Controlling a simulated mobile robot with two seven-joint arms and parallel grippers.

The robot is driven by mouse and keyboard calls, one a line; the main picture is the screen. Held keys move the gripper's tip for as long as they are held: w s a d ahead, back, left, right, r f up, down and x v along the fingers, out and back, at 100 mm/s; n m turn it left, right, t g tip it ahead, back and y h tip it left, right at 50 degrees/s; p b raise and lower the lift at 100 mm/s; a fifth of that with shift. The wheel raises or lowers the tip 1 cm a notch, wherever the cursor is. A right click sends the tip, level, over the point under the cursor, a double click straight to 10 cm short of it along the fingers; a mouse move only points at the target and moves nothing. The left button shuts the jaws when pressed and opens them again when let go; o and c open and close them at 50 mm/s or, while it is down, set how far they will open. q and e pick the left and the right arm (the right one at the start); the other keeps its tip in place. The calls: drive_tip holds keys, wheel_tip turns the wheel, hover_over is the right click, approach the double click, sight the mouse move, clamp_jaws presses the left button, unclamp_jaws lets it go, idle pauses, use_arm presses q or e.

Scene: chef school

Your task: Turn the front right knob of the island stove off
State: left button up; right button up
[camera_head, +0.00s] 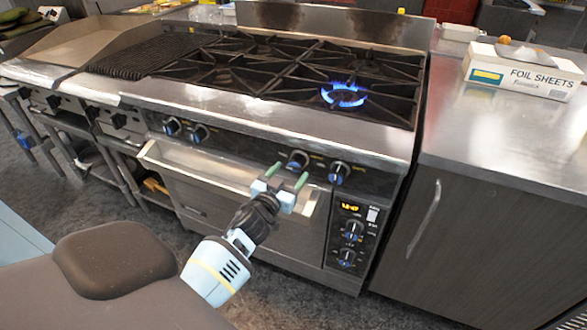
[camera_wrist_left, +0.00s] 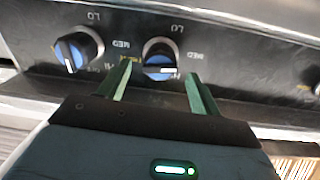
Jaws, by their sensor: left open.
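The island stove (camera_head: 270,120) has a front panel with a row of knobs. Blue flame rings its front right burner (camera_head: 342,95). My left gripper (camera_head: 287,177) is open in front of the left knob of the right-hand pair (camera_head: 297,160). In the left wrist view, where the labels appear upside down, this knob (camera_wrist_left: 160,58) shows between the two green fingers of the gripper (camera_wrist_left: 160,88); contact cannot be told. Its white mark lies roughly level. The neighbouring knob (camera_head: 339,172), also in the wrist view (camera_wrist_left: 78,50), has a steeply slanted mark. My right gripper is not in view.
The oven door handle (camera_head: 225,180) runs below the knobs. An oven control panel (camera_head: 348,232) sits below the right knob. A foil sheets box (camera_head: 525,72) lies on the right counter (camera_head: 490,150). A griddle (camera_head: 95,40) stands at the left.

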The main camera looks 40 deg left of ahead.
sight(293, 169)
use_arm(q)
drive_tip(key=shift+w+a, duration=0.15)
drive_tip(key=shift+w, duration=0.65)
drive_tip(key=shift+w+a, duration=0.15)
drive_tip(key=shift+w, duration=0.6)
drive_tip(key=shift+c, duration=0.4)
drive_tip(key=c, duration=0.9)
